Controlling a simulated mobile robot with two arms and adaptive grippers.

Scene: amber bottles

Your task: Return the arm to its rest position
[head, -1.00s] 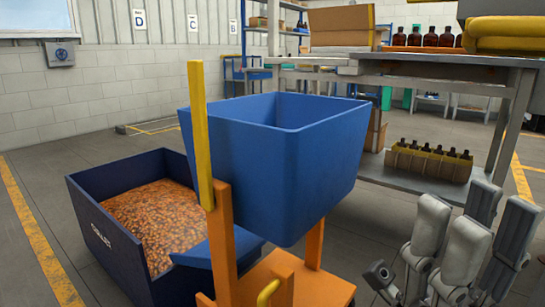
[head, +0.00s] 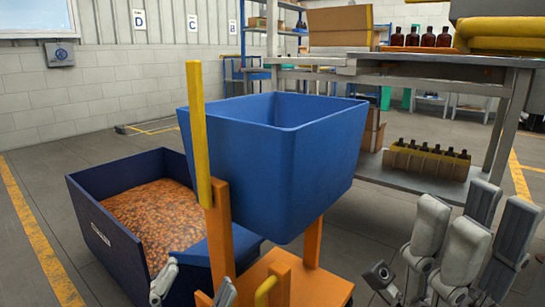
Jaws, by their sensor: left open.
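My left gripper (head: 195,287) is at the bottom edge in the head view, its two grey fingers apart with nothing visible between them. It is in front of the dark blue crate (head: 95,235) and beside the orange post of the blue tipping bin's stand. My right arm is folded in grey links at the lower right. The dark-ended part (head: 381,276) there seems to be my right gripper; its fingers cannot be made out. Several amber bottles (head: 428,38) stand on the bench top at the upper right.
The blue bin (head: 270,165) on its orange stand fills the middle. The crate holds brown-orange pieces. A grey bench (head: 440,68) stands behind, with a box of dark-topped bottles (head: 425,165) on its lower shelf. Floor at far left is clear.

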